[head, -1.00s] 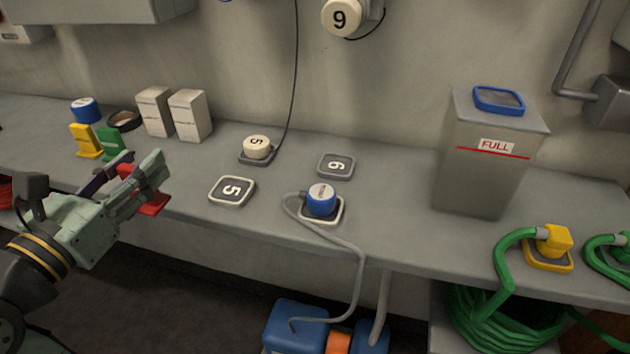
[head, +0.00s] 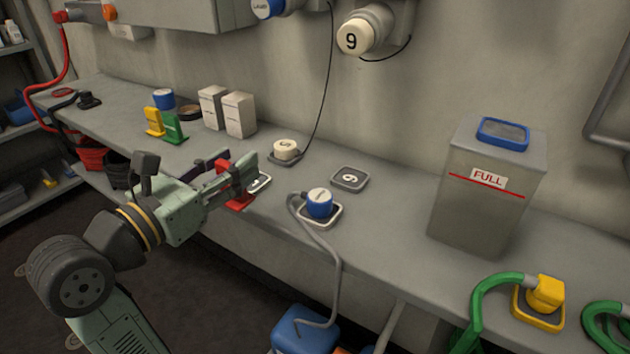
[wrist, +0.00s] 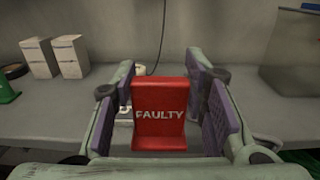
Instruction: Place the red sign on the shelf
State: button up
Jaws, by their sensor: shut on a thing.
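My gripper (head: 232,176) is shut on the red sign (head: 239,203) and holds it near the front edge of the grey worktop (head: 390,240). In the wrist view the red sign (wrist: 160,116) stands upright between the purple finger pads, with "FAULTY" facing the camera. A rack with shelves (head: 38,188) stands at the far left in the head view, partly cut off. A yellow sign (head: 153,122) and a green sign (head: 173,128) stand on the worktop, beyond my gripper to the left.
Two white boxes (head: 239,115) stand near the wall. A blue plug (head: 319,203) with a grey cable sits right of my gripper. A grey bin marked FULL (head: 485,215) and a yellow plug (head: 545,292) are farther right. A pale plug (head: 286,149) lies behind.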

jog(key=w+d+f+p, duration=0.1)
jog(key=w+d, duration=0.2)
jog(key=w+d+f+p, duration=0.1)
jog(key=w+d+f, duration=0.1)
jog(key=w+d, duration=0.2)
jog(key=w+d+f+p, duration=0.1)
jog(key=w+d, duration=0.3)
jog(key=shift+w+f, duration=0.25)
jog(key=shift+f, duration=0.25)
jog(key=shift+f, duration=0.2)
jog(key=o, duration=1.1)
jog(key=shift+r, duration=0.15)
